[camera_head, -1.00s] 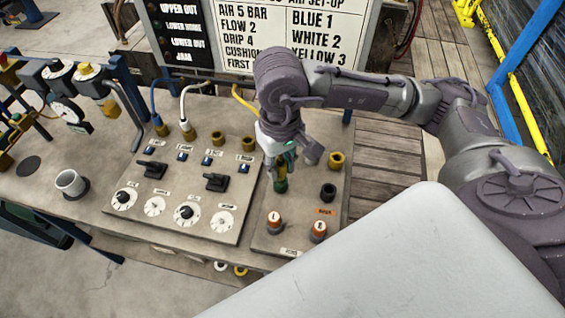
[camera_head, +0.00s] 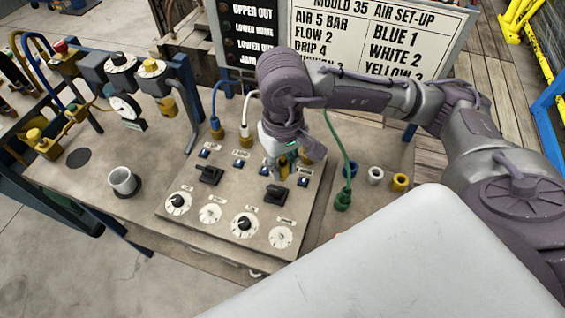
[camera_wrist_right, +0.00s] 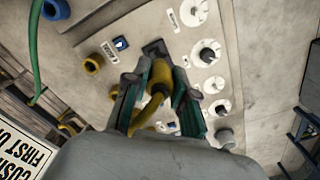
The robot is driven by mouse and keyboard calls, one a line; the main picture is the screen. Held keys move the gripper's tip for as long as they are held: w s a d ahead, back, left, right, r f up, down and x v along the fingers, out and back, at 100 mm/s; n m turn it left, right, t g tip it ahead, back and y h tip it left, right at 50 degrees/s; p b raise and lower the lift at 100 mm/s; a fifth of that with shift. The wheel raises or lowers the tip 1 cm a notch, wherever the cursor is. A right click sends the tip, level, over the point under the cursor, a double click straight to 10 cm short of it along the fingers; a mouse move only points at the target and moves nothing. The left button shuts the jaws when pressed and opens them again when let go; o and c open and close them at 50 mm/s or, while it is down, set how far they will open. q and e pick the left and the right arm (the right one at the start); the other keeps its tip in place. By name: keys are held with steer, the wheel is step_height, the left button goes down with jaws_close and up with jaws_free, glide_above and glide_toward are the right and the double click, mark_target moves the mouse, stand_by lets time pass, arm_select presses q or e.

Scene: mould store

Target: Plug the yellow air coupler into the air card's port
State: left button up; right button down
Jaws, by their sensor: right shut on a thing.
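My right gripper (camera_head: 277,165) hangs over the back part of the control panel (camera_head: 178,228), just right of the white coupler (camera_head: 246,135). In the wrist view its dark green fingers (camera_wrist_right: 157,100) are shut on the yellow coupler (camera_wrist_right: 157,82), with its yellow hose (camera_wrist_right: 144,118) curving back below. A blue coupler (camera_head: 217,130) and the white one stand in the panel's back row. A brass port (camera_head: 313,152) shows right of the gripper, also in the wrist view (camera_wrist_right: 93,63). The air card (camera_head: 365,42) reads "YELLOW 3".
A green coupler (camera_head: 342,200) with a green hose stands at the right. Blue (camera_head: 350,167), white (camera_head: 375,175) and yellow (camera_head: 400,181) rings stand empty beside it. Black switches (camera_head: 275,195) and dials (camera_head: 244,225) lie in front of the gripper. A white cup (camera_head: 122,181) stands left.

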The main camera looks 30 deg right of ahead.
steer(key=shift+w+a+m, duration=0.1)
steer(key=shift+w+m, duration=0.3)
steer(key=shift+m, duration=0.2)
steer(key=w+d+m+p, duration=0.25)
steer(key=w+m, duration=0.35)
steer(key=m, duration=0.9)
steer(key=w+d+m+p, duration=0.2)
steer(key=w+m+p, duration=0.3)
steer(key=m, duration=1)
steer(key=shift+w+d+f+m+b, duration=0.5)
steer(key=shift+f+m, duration=0.8)
steer(key=shift+m, duration=0.65)
steer(key=shift+w+d+f+m+b, duration=0.3)
steer(key=shift+w+f+m+b, duration=0.3)
steer(key=shift+f+m, duration=1.1)
steer(key=shift+w+d+f+m+b, duration=0.55)
steer(key=shift+f+m, duration=0.4)
steer(key=shift+m, duration=1.3)
steer(key=shift+a, duration=0.15)
